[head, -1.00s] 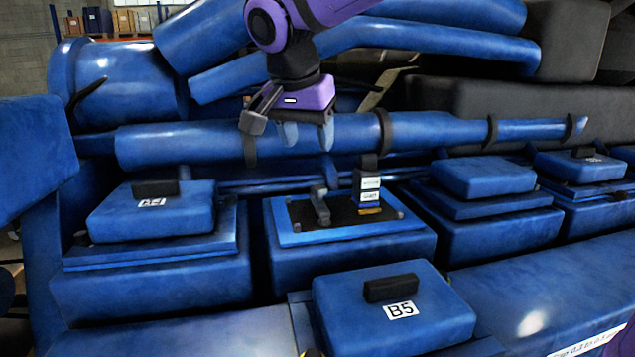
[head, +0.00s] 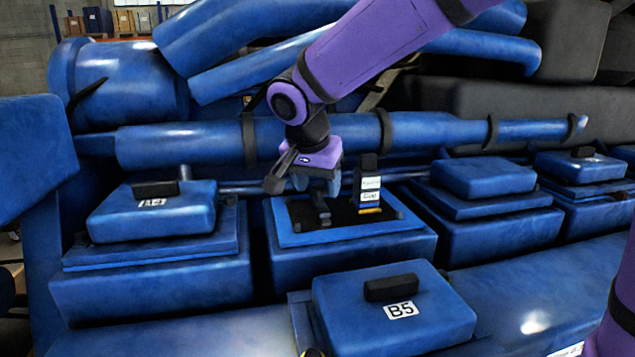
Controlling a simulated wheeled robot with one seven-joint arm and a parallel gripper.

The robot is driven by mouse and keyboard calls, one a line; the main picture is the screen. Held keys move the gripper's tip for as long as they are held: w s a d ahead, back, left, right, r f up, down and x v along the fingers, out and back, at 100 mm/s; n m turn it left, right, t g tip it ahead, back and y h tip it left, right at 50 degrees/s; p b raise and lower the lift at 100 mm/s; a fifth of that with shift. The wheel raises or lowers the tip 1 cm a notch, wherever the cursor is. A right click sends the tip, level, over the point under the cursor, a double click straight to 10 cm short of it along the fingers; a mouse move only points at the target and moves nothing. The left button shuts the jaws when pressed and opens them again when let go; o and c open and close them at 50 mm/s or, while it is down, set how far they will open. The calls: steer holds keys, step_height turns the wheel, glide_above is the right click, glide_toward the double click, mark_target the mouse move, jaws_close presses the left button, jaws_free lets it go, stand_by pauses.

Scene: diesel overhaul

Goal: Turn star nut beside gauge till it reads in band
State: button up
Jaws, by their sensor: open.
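The gauge (head: 370,191) is a small dark upright block with white labels and a yellow strip near its foot. It stands on the right part of a dark recessed panel (head: 345,225) in the middle blue housing. Its reading is too small to tell. A dark upright fitting (head: 322,216) stands left of it, partly hidden by my gripper; I cannot tell whether it is the star nut, and no star shape shows. My gripper (head: 304,186) points down, open, directly above this fitting and left of the gauge. I cannot tell whether it touches the fitting.
Another blue cover (head: 152,215) with a black handle lies at the left, and more covered housings (head: 485,178) stand at the right. A long blue pipe (head: 190,143) runs close behind my gripper.

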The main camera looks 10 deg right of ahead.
steer(key=c, duration=0.9)
steer(key=n+y, duration=0.1)
steer(key=n, duration=0.1)
steer(key=n+y, duration=0.1)
steer(key=n, duration=0.2)
steer(key=shift+s+d+n+t, duration=0.1)
steer(key=shift+d+n+t, duration=0.1)
steer(key=shift+n+t, duration=0.15)
steer(key=n+y, duration=0.2)
steer(key=n, duration=0.3)
steer(key=shift+d, duration=0.2)
steer(key=n+y, duration=0.1)
steer(key=n, duration=0.1)
steer(key=n+g+y, duration=0.1)
steer(key=n, duration=0.2)
steer(key=shift+d+n, duration=0.15)
steer(key=shift+n, duration=0.2)
steer(key=n, duration=0.1)
steer(key=n+g, duration=0.1)
steer(key=n, duration=0.1)
steer(key=n+g+y, duration=0.1)
steer(key=shift+w+d+n, duration=0.1)
steer(key=shift+w+n, duration=0.2)
steer(key=shift+n, duration=0.1)
